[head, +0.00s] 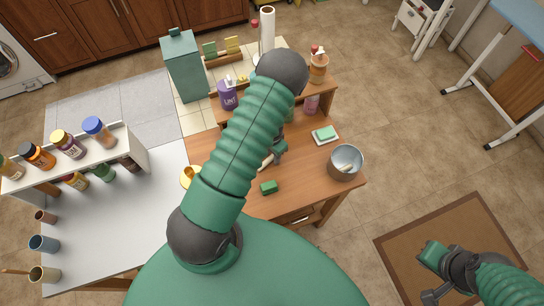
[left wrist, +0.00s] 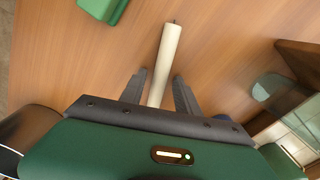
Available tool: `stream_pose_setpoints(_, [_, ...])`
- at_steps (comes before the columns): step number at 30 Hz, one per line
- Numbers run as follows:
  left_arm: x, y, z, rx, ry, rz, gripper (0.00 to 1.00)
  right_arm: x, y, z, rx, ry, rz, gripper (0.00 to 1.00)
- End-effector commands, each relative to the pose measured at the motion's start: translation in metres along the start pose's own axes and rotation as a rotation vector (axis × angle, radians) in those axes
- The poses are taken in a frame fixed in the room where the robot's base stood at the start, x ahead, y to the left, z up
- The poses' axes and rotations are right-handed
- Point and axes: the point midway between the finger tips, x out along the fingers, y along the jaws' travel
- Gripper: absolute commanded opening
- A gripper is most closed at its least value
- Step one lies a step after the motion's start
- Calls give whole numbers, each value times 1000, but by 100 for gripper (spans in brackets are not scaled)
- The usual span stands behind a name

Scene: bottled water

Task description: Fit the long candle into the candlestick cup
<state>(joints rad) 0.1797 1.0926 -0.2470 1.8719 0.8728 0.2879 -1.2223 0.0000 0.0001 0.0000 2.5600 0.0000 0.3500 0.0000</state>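The long cream candle (left wrist: 170,50) lies on the wooden table in the left wrist view, its dark wick end pointing away from me. Part of it shows in the head view (head: 265,163). My left gripper (left wrist: 161,88) is open, with its two dark fingers on either side of the candle's near part; it also shows in the head view (head: 277,153), partly hidden by my arm. A yellow object (head: 187,178), possibly the candlestick, is at the white table's right edge, partly covered by my arm. My right gripper (head: 430,296) is low at the right, over the floor mat.
A green block (head: 268,187), a metal pot (head: 345,162) and a sponge on a dish (head: 324,134) stand on the wooden table (head: 300,200). A raised shelf with bottles runs along its back. Jars and cups crowd the white table's left side (head: 110,220).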

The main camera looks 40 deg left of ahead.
Motion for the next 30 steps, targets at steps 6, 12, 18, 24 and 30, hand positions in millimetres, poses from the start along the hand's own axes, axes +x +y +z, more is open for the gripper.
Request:
stream_pose_setpoints(6, [0, 0, 0, 0, 0, 0, 8, 0, 0, 0, 0, 0, 0, 0])
stream_pose_setpoints(12, [0, 0, 0, 0, 0, 0, 0, 0, 0, 0, 0, 0, 0, 0])
stream_pose_setpoints(18, [0, 0, 0, 0, 0, 0, 0, 0, 0, 0, 0, 0, 0, 0])
stream_pose_setpoints(24, [0, 0, 0, 0, 0, 0, 0, 0, 0, 0, 0, 0, 0, 0])
stream_pose_setpoints(30, [0, 0, 0, 0, 0, 0, 0, 0, 0, 0, 0, 0, 0, 0])
